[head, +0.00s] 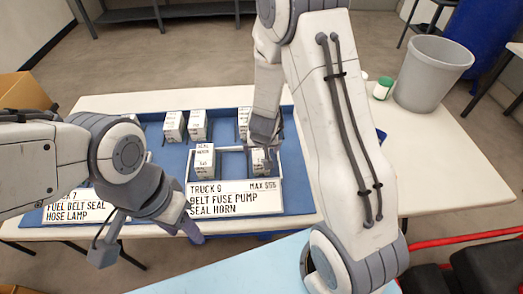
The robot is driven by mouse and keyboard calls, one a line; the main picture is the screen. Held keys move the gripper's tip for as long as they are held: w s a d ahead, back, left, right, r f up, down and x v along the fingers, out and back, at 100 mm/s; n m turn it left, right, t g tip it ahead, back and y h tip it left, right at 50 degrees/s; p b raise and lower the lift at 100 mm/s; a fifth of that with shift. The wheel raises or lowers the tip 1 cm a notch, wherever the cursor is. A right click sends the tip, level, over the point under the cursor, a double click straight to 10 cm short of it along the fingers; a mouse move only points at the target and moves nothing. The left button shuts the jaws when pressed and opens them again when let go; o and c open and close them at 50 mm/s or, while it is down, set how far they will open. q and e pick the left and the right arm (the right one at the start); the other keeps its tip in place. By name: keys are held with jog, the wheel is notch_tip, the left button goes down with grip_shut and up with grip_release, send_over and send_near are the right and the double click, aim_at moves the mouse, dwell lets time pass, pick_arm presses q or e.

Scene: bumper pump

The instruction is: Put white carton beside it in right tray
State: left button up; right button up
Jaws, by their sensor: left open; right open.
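The right tray (230,186) stands on the blue mat behind a label reading TRUCK 9, belt, fuse, pump, seal, horn. A white carton (204,160) stands in its left part, and another white carton (259,164) is in its right part. My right gripper (264,138) is open just above the right-hand carton and partly covers it; I cannot tell whether they touch. Behind the tray stand white cartons (173,126), (198,125) and (243,122); my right arm hides ground near the last one. My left gripper (147,241) is open and empty at the table's front edge.
A second label (67,210), reading TRUCK 7, stands at the left, with its tray mostly hidden by my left arm. A grey bin (432,72) and a green-and-white jar (382,88) are at the right back. The white table (440,175) is clear on the right.

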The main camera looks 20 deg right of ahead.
jog(key=p+v, duration=0.1)
jog(key=v, duration=0.2)
jog(key=shift+s+a+r, duration=0.1)
jog(key=shift+r, duration=0.15)
jog(key=s+a+r+n+g+y, duration=0.1)
jog(key=s+a+r+n+y, duration=0.1)
jog(key=s+a+r, duration=0.4)
jog(key=s+a+r+n+y, duration=0.1)
jog(key=a+r+n, duration=0.2)
jog(key=a, duration=0.5)
jog(key=s+r+n+g, duration=0.1)
jog(key=s+r, duration=0.3)
jog(key=s, duration=0.5)
jog(key=s+r+n+g, duration=0.2)
jog(key=s+r+n, duration=0.1)
jog(key=s, duration=0.6)
jog(key=shift+r+n+h, duration=0.35)
jog(key=shift+n+h, duration=0.05)
jog(key=shift+n, duration=0.4)
